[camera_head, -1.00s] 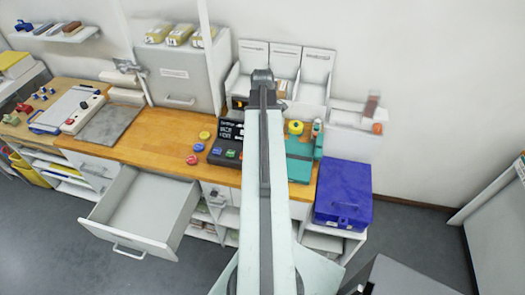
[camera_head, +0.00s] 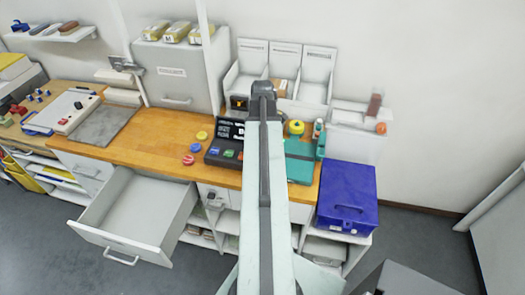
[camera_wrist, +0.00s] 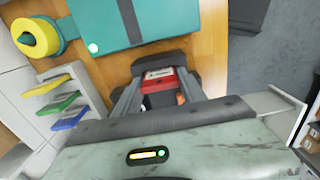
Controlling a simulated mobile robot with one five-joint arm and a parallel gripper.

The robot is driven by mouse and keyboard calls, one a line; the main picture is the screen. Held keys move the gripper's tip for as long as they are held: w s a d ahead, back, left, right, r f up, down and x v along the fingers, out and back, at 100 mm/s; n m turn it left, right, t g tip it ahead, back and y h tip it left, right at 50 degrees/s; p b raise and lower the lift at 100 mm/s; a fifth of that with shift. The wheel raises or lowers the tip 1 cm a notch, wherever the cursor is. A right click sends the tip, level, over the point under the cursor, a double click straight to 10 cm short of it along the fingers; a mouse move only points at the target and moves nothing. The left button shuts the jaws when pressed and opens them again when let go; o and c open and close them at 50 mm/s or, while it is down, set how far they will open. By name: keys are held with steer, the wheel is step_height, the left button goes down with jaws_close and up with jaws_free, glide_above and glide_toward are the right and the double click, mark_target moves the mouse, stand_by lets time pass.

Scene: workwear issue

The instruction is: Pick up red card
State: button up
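A red piece with a white label, which looks like the red card (camera_wrist: 160,80), shows between the fingers of my gripper (camera_wrist: 164,66) in the wrist view. The dark fingertips lie close around its far end. I cannot tell whether they press on it or it lies just beyond them. The gripper is over the wooden worktop, beside a teal case (camera_wrist: 155,22). Yellow (camera_wrist: 45,85), green (camera_wrist: 57,103) and blue (camera_wrist: 70,118) cards stand in a white rack on the left. In the head view my arm hides the gripper and the red card.
A yellow round-topped item (camera_head: 296,127) stands by the teal case. A dark device with coloured buttons (camera_head: 226,146) lies left of my arm. A blue box (camera_head: 347,195) stands at the right. An open drawer (camera_head: 140,210) juts out below the worktop, front left.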

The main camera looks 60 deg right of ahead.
steer(key=c, duration=0.5)
step_height(320, 180, up, 10)
steer(key=p, duration=1)
steer(key=shift+r, duration=0.1)
